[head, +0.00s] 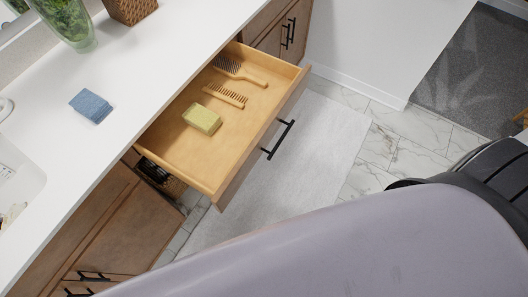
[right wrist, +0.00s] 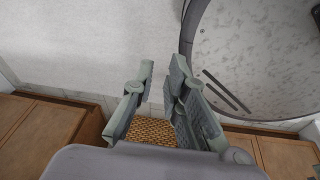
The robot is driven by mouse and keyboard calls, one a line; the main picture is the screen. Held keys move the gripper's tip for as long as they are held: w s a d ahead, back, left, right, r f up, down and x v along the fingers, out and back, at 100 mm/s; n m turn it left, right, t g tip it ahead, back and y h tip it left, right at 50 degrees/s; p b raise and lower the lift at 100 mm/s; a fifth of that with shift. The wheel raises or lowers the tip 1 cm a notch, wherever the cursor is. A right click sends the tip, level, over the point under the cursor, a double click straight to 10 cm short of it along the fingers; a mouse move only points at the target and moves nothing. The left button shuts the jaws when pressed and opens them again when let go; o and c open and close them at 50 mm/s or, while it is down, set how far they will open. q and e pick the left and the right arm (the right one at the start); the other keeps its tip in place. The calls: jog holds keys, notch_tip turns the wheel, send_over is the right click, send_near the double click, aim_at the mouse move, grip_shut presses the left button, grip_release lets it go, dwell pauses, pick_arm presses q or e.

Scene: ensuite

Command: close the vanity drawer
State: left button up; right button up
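The vanity drawer (head: 175,160) stands pulled out from the wooden vanity in the head view. Its front carries a black bar handle (head: 279,139). A hairbrush (head: 239,70), a wooden comb (head: 225,95) and a yellow-green block (head: 202,119) lie inside it. My right gripper (right wrist: 160,75) shows in the right wrist view with its fingers apart and nothing between them, over the floor near a woven basket (right wrist: 158,130). The drawer cannot be made out in that view. My left gripper is in neither view.
The white countertop (head: 140,60) holds a folded blue cloth (head: 91,105), a glass vase (head: 67,22) and a woven box (head: 130,8). A pale rug (head: 310,140) lies on the marble floor before the drawer. My own body covers the lower right of the head view.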

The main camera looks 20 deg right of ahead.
aim_at(251, 162)
jog(key=w+d+n+t+b, duration=0.1)
jog(key=w+n, duration=0.1)
jog(key=w+d+r+n+t+b, duration=0.1)
jog(key=w+n, duration=0.1)
jog(key=w+d+r+n+t+b, duration=0.1)
jog(key=w+n, duration=0.1)
jog(key=shift+w+d+t, duration=0.2)
jog(key=shift+w+t, duration=0.1)
jog(key=shift+w, duration=0.05)
grip_shut()
jog(key=w+d+r+n+t+y+b, duration=0.2)
jog(key=w+r+n+t+b, duration=0.3)
jog(key=w+r+n, duration=0.4)
jog(key=a+r+n+t+y+b, duration=0.25)
jog(key=a+r+n+y, duration=0.2)
jog(key=r+n, duration=0.7)
jog(key=a+r+n+t+y+b, duration=0.1)
jog(key=a+r+n+y+b, duration=0.3)
jog(key=r+n, duration=0.75)
jog(key=shift+g, duration=0.25)
jog(key=x, duration=0.4)
jog(key=p+x, duration=0.1)
jog(key=x, duration=0.3)
jog(key=a+p+x, duration=0.1)
jog(key=x, duration=0.4)
jog(key=shift+s, duration=0.3)
jog(key=shift+w+a+f+p, duration=0.1)
jog(key=shift+w+a+p, duration=0.25)
jog(key=shift+w+a, duration=0.15)
jog(key=shift+w, duration=0.1)
